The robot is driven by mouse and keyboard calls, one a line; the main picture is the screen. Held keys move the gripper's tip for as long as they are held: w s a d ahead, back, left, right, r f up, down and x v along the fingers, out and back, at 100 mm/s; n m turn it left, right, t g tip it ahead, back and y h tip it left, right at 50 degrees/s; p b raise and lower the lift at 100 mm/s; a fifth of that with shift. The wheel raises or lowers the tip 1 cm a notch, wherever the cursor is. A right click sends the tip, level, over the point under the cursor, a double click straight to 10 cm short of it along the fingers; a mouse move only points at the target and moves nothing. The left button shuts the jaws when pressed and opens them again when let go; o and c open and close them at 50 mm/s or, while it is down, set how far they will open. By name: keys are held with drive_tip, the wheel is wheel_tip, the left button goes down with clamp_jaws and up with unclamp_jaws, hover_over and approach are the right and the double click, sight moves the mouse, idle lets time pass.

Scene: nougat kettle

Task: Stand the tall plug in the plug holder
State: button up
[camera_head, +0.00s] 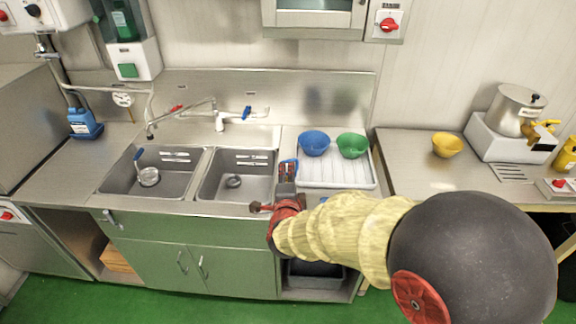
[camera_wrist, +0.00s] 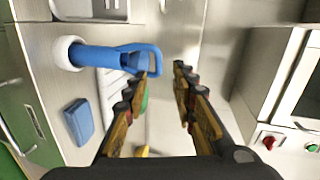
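A long blue piece with a loop handle, which looks like the tall plug (camera_wrist: 100,56), lies ahead of my gripper in the wrist view. A pale round ring (camera_wrist: 63,53) surrounds its lower end; I cannot tell whether this is the plug holder or part of the plug. My gripper (camera_wrist: 166,68) has its fingers apart, with the loop end close to the left fingertip. Contact is unclear, and nothing shows clamped between the fingers. In the head view my gripper (camera_head: 288,164) is at the right basin's right edge, hiding most of what is there.
A blue bowl (camera_head: 314,143) and a green bowl (camera_head: 352,145) sit on the white ribbed drainboard (camera_head: 335,175). A blue block (camera_wrist: 78,121) lies nearby. A blue-handled round tool (camera_head: 148,176) is in the left basin. A tap (camera_head: 218,116) stands behind the basins.

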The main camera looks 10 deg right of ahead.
drive_tip(key=s+a+r+n+g+y, duration=0.5)
drive_tip(key=s+r+n, duration=0.3)
drive_tip(key=s+n, duration=0.35)
drive_tip(key=s+d+n+g, duration=0.2)
drive_tip(key=s+d+n, duration=0.1)
drive_tip(key=s, duration=0.7)
drive_tip(key=s+d+n+g+h, duration=0.1)
drive_tip(key=s+d+n, duration=0.3)
drive_tip(key=s, duration=0.7)
drive_tip(key=shift+d+n+g, duration=0.25)
drive_tip(key=shift+n+g, duration=0.25)
drive_tip(key=shift+n, duration=0.25)
drive_tip(key=shift+w+r, duration=0.1)
